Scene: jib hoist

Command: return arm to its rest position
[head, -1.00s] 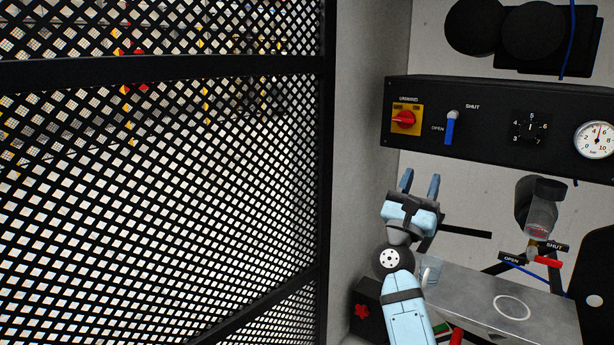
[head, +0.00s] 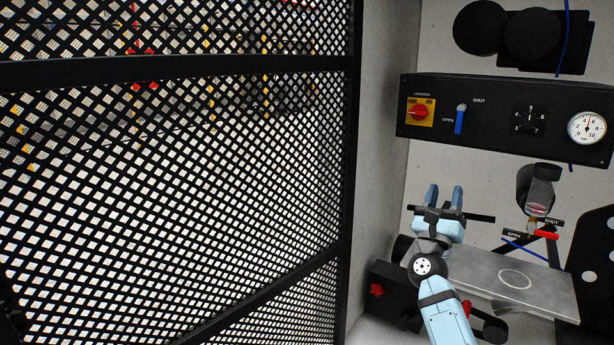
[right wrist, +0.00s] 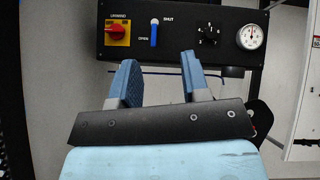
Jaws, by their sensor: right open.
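My right gripper (head: 444,197) is open and empty, its two blue fingers pointing up. In the head view it is below the black control panel (head: 508,119), in front of the grey back wall and apart from the panel. The right wrist view shows the open fingers (right wrist: 157,80) with the panel (right wrist: 183,55) beyond them. The panel carries a red rotary switch on a yellow plate (head: 420,111), a blue-handled lever (head: 459,120) pointing down toward OPEN, a dial (head: 530,119) and a pressure gauge (head: 587,128). My left gripper is not in view.
A black mesh screen (head: 180,190) fills the left side. A metal plate (head: 500,281) with a ring mark lies right of my arm. A clear-bowled filter (head: 541,196) and a red-handled valve (head: 546,235) are above it. A black box with a red knob (head: 376,290) stands low beside the wall.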

